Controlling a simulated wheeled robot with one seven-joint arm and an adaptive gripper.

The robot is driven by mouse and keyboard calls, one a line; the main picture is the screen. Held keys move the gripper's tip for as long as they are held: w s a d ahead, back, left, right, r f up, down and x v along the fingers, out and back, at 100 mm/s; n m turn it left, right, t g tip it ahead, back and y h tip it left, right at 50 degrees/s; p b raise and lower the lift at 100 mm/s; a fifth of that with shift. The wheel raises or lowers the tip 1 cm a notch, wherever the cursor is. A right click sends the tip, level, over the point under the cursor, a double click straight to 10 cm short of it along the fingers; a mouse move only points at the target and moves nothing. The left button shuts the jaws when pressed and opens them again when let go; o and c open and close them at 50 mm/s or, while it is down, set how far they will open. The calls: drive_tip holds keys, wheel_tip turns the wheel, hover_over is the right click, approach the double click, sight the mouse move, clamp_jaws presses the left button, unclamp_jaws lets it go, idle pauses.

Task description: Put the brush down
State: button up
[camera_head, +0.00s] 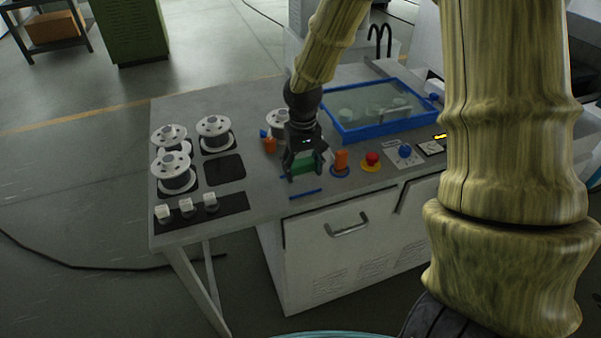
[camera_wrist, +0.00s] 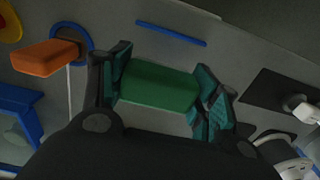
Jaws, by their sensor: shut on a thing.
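My gripper (camera_head: 303,170) is shut on the brush (camera_wrist: 158,87), which shows as a plain green block. In the wrist view the brush lies crosswise between the two dark fingers with teal pads; its bristles cannot be made out. In the head view the brush (camera_head: 303,165) is low over the front part of the grey worktop (camera_head: 262,185). I cannot tell whether it touches the top. A thin blue strip (camera_head: 305,194) lies on the worktop just in front of the gripper, and it also shows in the wrist view (camera_wrist: 171,33).
Several white spools (camera_head: 176,178) and small white blocks (camera_head: 186,205) stand at the left. An orange piece (camera_head: 341,158) on a blue ring and a red button (camera_head: 372,158) are right of the gripper. A blue-rimmed tray (camera_head: 347,137) lies behind. The worktop's front edge is close.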

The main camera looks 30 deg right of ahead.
sight(300, 177)
drive_tip(key=shift+w+a+f, duration=0.1)
drive_tip(key=shift+w+a, duration=0.1)
drive_tip(key=shift+f+p, duration=0.6)
drive_tip(key=shift+f, duration=1.1)
drive_tip(key=shift+f, duration=0.15)
drive_tip(key=o, duration=1.1)
drive_tip(key=shift+r+b, duration=1.3)
drive_tip(key=shift+r, duration=4.9)
drive_tip(key=shift+s+d+f, duration=0.1)
